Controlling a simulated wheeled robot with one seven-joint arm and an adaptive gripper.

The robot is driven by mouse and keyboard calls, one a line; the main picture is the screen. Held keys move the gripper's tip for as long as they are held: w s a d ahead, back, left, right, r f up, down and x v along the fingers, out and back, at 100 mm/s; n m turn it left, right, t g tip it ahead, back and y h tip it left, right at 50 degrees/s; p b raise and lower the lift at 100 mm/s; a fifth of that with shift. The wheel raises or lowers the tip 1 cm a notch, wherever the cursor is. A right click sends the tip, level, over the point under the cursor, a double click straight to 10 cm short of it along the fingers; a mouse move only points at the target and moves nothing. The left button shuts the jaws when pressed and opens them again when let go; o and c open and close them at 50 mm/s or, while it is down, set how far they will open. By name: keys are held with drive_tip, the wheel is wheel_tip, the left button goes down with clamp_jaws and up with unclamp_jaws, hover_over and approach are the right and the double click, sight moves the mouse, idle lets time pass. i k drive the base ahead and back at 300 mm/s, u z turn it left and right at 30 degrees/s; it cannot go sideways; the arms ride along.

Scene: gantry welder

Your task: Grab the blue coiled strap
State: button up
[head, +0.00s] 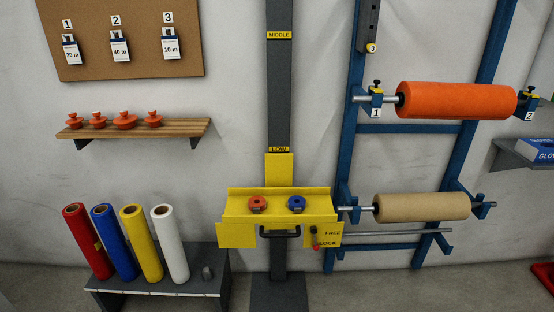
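The blue coiled strap (297,203) is a small round coil with a dark centre. It sits on the yellow shelf (278,218) of the carriage on the grey post, right of the middle. A similar orange coil (257,204) sits to its left on the same shelf, with a gap between them. My gripper is not in view.
A black handle (279,232) and a FREE/LOCK lever (316,238) are on the carriage front. A blue rack at right holds an orange roll (457,100) and a tan roll (422,207). Coloured tubes (114,240) stand on a grey bench (165,280) at left.

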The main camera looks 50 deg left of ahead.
sight(297, 203)
drive_tip(key=k, duration=0.55)
drive_tip(key=u, duration=1.85)
drive_tip(key=i, duration=0.1)
drive_tip(key=z, duration=0.2)
